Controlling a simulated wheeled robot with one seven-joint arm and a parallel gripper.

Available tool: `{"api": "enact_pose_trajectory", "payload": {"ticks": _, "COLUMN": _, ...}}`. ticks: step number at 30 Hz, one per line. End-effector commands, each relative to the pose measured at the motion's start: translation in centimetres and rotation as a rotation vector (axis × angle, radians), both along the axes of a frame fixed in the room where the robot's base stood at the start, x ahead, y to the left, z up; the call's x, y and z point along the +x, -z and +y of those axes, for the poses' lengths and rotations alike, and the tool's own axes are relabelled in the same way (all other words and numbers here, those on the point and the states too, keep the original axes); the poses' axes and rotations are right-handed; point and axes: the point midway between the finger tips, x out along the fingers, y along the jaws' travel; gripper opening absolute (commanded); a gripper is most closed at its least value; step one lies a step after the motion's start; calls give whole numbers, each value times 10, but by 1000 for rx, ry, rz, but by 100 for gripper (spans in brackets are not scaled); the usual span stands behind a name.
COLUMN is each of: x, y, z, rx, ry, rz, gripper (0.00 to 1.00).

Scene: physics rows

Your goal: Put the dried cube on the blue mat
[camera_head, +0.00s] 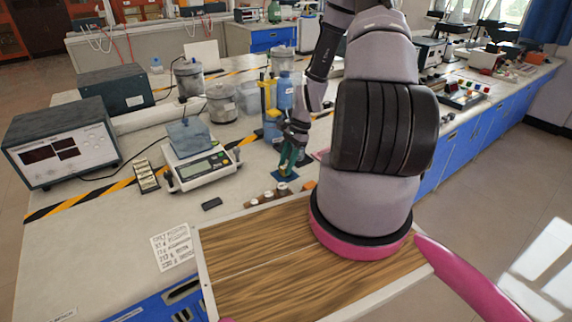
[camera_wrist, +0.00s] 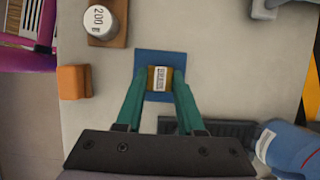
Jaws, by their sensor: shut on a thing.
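The cube (camera_wrist: 151,79), tan with a white printed label on top, sits between the green fingertips of my gripper (camera_wrist: 159,82). My gripper is shut on it. The blue mat (camera_wrist: 154,57) lies directly beneath the cube in the wrist view, with blue showing above and below it. I cannot tell whether the cube touches the mat or hangs just above it. In the head view my gripper (camera_head: 290,160) points down over the blue mat (camera_head: 285,177); the cube is hidden or too small to make out there.
A 200-marked metal weight (camera_wrist: 100,20) stands on a wooden block left of the mat. An orange block (camera_wrist: 74,81) is also left. A blue bottle (camera_wrist: 290,148) lies at the lower right of the wrist view. A scale (camera_head: 200,168) stands left in the head view.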

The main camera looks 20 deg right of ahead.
Motion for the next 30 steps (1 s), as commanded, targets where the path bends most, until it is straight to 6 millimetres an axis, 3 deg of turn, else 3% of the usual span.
{"api": "enact_pose_trajectory", "payload": {"ticks": 7, "x": 0, "y": 3, "z": 0, "rx": 0, "ry": 1, "rz": 0, "gripper": 0}}
{"api": "enact_pose_trajectory", "payload": {"ticks": 8, "x": 0, "y": 3, "z": 0, "rx": 0, "ry": 1, "rz": 0, "gripper": 45}}
{"api": "enact_pose_trajectory", "payload": {"ticks": 9, "x": 0, "y": 2, "z": 0, "rx": 0, "ry": 1, "rz": 0, "gripper": 60}}
{"api": "enact_pose_trajectory", "payload": {"ticks": 10, "x": 0, "y": 2, "z": 0, "rx": 0, "ry": 1, "rz": 0, "gripper": 67}}
{"api": "enact_pose_trajectory", "payload": {"ticks": 22, "x": 0, "y": -4, "z": -1, "rx": -1, "ry": 0, "rz": -1, "gripper": 67}}
{"api": "enact_pose_trajectory", "payload": {"ticks": 30, "x": 5, "y": -50, "z": -21, "rx": -4, "ry": 2, "rz": -4, "gripper": 67}}
